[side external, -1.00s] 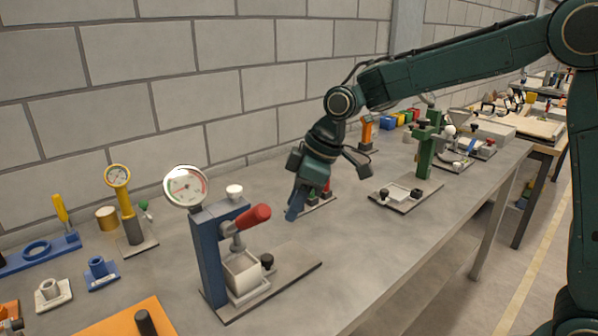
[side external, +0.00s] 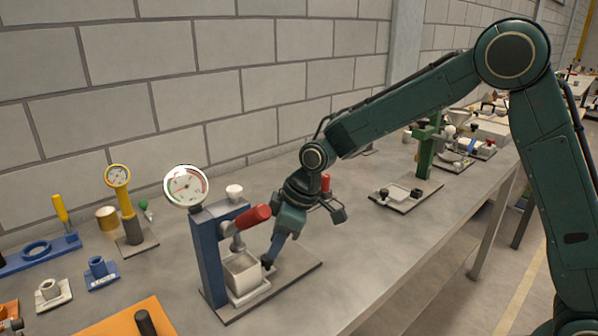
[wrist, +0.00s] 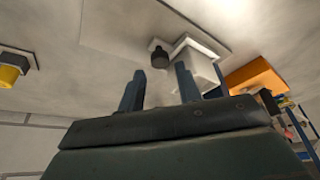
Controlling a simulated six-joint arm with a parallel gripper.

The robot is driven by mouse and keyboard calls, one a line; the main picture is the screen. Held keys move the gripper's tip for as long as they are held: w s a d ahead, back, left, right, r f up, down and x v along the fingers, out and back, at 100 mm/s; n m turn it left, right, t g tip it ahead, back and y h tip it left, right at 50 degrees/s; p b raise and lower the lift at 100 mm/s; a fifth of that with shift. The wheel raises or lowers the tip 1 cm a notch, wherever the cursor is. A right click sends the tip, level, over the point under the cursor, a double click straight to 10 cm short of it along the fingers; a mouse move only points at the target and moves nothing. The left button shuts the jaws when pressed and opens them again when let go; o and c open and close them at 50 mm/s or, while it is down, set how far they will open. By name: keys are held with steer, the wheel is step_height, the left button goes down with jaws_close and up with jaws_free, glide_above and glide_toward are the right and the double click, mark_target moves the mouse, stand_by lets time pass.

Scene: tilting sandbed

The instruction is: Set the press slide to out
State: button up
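The blue press (side external: 209,255) stands on a grey base plate, with a round gauge (side external: 186,187) and a red lever (side external: 252,216). Its slide carries a white box (side external: 242,273), which sits under the press head; the slide's black knob (side external: 266,262) is on the box's right side. The knob also shows in the wrist view (wrist: 159,56), beside the white box (wrist: 198,68). My gripper (side external: 270,259) points down at the knob. In the wrist view its two blue fingers (wrist: 159,76) are apart, with the knob just beyond the gap between their tips. I cannot tell whether they touch it.
A yellow gauge stand (side external: 127,205) and blue fittings (side external: 100,272) are to the left. An orange plate (side external: 125,318) lies at the front left. A green press (side external: 427,158) stands further back right. The base plate right of the knob is bare.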

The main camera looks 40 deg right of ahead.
steer(key=shift+x, duration=1.85)
jaws_close()
